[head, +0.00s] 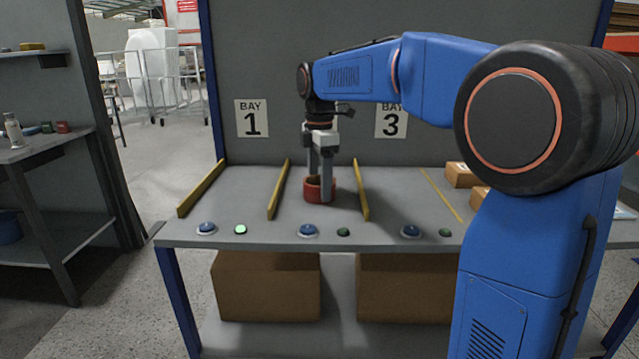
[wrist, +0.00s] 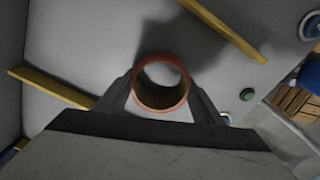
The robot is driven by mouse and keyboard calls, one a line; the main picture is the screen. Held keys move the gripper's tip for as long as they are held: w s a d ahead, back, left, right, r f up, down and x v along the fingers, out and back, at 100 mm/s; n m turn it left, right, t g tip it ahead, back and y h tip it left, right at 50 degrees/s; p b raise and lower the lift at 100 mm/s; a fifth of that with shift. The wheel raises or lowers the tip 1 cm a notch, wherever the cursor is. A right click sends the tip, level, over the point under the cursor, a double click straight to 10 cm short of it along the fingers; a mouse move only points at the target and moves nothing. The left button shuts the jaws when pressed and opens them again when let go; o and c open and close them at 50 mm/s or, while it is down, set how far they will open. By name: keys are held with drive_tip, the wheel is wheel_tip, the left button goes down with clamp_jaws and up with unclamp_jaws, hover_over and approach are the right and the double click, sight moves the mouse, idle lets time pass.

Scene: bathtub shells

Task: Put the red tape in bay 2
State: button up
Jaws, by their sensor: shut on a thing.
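The red tape (head: 320,190) is an upright ring with a hollow middle. It is in the middle bay, between two yellow dividers. My gripper (head: 320,172) points down and is shut on the tape, one finger on each side. In the wrist view the tape (wrist: 160,57) sits between the fingertips (wrist: 160,88), and I look down through its hole. The tape is at or just above the grey shelf (head: 345,232); I cannot tell whether it touches. The bay 1 sign (head: 251,118) is left and the bay 3 sign (head: 391,120) right. Any sign between them is hidden behind my arm.
Yellow dividers (head: 278,189) (head: 360,190) flank the tape. Blue buttons (head: 308,231) and green lights line the shelf's front edge; the left light (head: 240,230) glows brightest. Small cardboard boxes (head: 460,175) stand at the right. The bay 1 area is clear.

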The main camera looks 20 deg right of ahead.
drive_tip(key=shift+f, duration=0.15)
drive_tip(key=o, duration=1.1)
drive_tip(key=shift+c, duration=0.2)
wheel_tip(320, 180, up, 12)
drive_tip(key=shift+r, duration=0.2)
drive_tip(key=shift+s, duration=0.1)
